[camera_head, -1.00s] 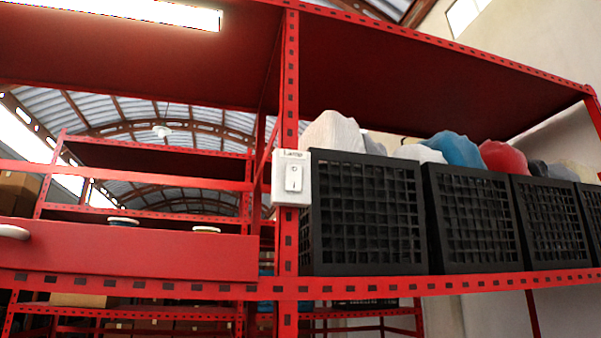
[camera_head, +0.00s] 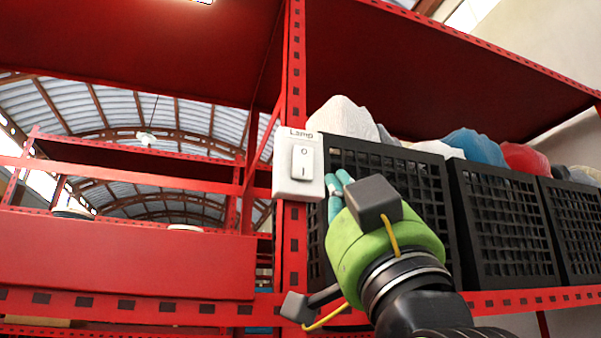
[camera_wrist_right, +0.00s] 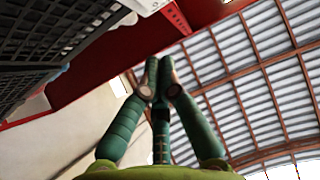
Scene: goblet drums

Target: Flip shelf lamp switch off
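The lamp switch (camera_head: 303,164) is a white box marked "Lamp" on the red shelf post, with a rocker marked O above and I below. The lit end of the shelf lamp (camera_head: 200,1) shows at the top edge of the head view. My right gripper (camera_head: 338,190), green with teal fingers, is just right of the switch's lower part, apart from the rocker in the picture. In the right wrist view (camera_wrist_right: 159,72) its fingertips are together with nothing between them. A white piece at the top of that view (camera_wrist_right: 144,5) may be the switch box. My left gripper is not in view.
The red post (camera_head: 294,245) carries the switch. Black mesh crates (camera_head: 505,220) filled with coloured lumps stand on the shelf to the right, the nearest close behind my right gripper. A red panel (camera_head: 125,255) spans the left. The space in front of the switch looks clear.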

